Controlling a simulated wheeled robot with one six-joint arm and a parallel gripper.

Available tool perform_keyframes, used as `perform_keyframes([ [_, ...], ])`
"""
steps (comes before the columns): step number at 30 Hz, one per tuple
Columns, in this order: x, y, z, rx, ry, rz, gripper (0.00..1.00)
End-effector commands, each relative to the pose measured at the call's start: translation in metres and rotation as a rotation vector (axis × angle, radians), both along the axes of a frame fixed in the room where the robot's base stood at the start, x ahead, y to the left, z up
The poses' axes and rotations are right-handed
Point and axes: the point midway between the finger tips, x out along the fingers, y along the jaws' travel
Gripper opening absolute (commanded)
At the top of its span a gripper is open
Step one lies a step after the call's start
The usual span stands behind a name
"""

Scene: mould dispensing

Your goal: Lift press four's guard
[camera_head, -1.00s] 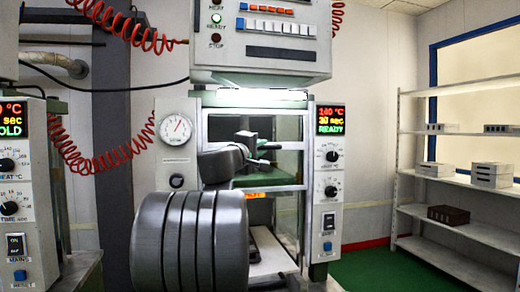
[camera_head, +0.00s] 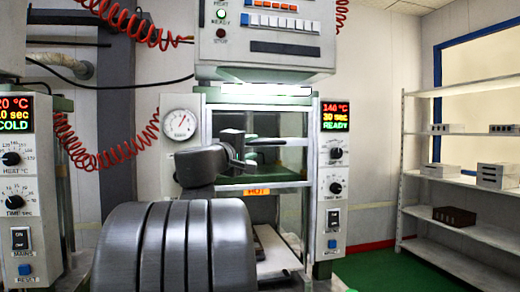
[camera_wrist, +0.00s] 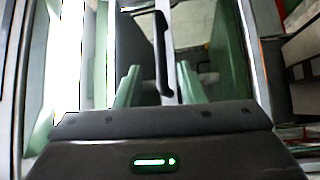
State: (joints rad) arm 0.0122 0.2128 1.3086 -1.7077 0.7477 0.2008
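The middle press (camera_head: 333,255) shows 140 °C, 30 sec and READY on its display (camera_head: 335,117); no number is legible on it. Its guard (camera_head: 222,122) is a framed clear panel, down across the opening, with a HOT label (camera_head: 257,192) below it. A dark handle bar (camera_head: 266,142) stands out at the guard's front. My gripper (camera_head: 246,150) is in front of the guard, close to the handle. In the wrist view, the green fingers (camera_wrist: 160,86) stand apart, with the dark handle (camera_wrist: 161,50) between or just beyond them. I cannot tell whether they touch it.
Another press (camera_head: 30,225) at the left edge reads COLD. A control box (camera_head: 265,40) hangs above the middle press, with red coiled hoses beside it. A shelf rack (camera_head: 470,180) with several blocks stands at the right. Green floor is clear between rack and press.

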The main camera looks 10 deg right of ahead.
Motion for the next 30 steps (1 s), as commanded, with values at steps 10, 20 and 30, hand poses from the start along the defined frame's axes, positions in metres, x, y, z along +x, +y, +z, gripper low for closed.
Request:
perform_keyframes([
  [10, -0.039, 0.038, -0.007, 0.000, 0.000, 0.001, 0.36],
  [20, -0.043, 0.041, -0.007, -0.001, 0.001, -0.001, 0.36],
  [30, -0.028, 0.026, -0.004, -0.001, 0.002, -0.004, 0.36],
])
